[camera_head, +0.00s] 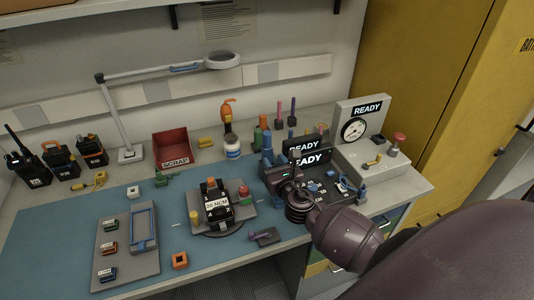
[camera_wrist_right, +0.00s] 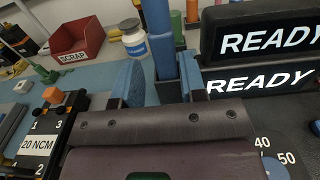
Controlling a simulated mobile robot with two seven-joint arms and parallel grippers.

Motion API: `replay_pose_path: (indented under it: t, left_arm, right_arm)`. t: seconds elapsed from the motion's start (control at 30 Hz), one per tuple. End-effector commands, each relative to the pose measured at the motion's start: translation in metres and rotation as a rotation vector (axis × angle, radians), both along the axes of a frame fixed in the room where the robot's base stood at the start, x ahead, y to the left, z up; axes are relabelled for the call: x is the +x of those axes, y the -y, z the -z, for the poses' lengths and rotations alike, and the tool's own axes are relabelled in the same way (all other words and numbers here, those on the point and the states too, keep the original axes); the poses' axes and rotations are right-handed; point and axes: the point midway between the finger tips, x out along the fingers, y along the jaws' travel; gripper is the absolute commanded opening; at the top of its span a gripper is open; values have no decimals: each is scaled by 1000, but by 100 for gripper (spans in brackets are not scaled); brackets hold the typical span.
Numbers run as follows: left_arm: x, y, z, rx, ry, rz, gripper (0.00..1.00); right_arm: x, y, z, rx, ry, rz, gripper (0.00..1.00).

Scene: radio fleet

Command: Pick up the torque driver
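The torque driver, an upright blue cylinder (camera_wrist_right: 160,45), stands between the fingers of my right gripper (camera_wrist_right: 160,80) in the right wrist view. The blue finger pads are apart on either side of it, with a narrow gap showing at the left pad. In the head view the blue driver (camera_head: 267,139) is partly hidden by my right gripper (camera_head: 271,158), which is at the back right of the bench beside the READY displays. Its lower end is hidden. My left gripper is not in view.
Two READY displays (camera_wrist_right: 262,80) stand close on the right. A white bottle (camera_head: 232,148) and the red SCRAP bin (camera_head: 171,149) are to the left. Other coloured handles stand just behind.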

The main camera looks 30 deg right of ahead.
Motion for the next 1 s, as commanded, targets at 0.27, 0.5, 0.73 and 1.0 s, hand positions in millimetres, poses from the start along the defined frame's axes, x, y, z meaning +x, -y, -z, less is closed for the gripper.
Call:
replay_pose_path:
  t: [0.27, 0.5, 0.73, 1.0]
  left_arm:
    - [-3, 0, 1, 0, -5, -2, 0]
    - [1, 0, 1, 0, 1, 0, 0]
    - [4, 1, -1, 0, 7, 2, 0]
    - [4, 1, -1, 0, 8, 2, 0]
  right_arm:
    - [21, 6, -1, 1, 1, 1, 38]
    - [50, 14, 0, 2, -1, 1, 38]
    - [54, 15, 0, 3, -1, 1, 38]
    - [54, 15, 0, 2, -1, 1, 12]
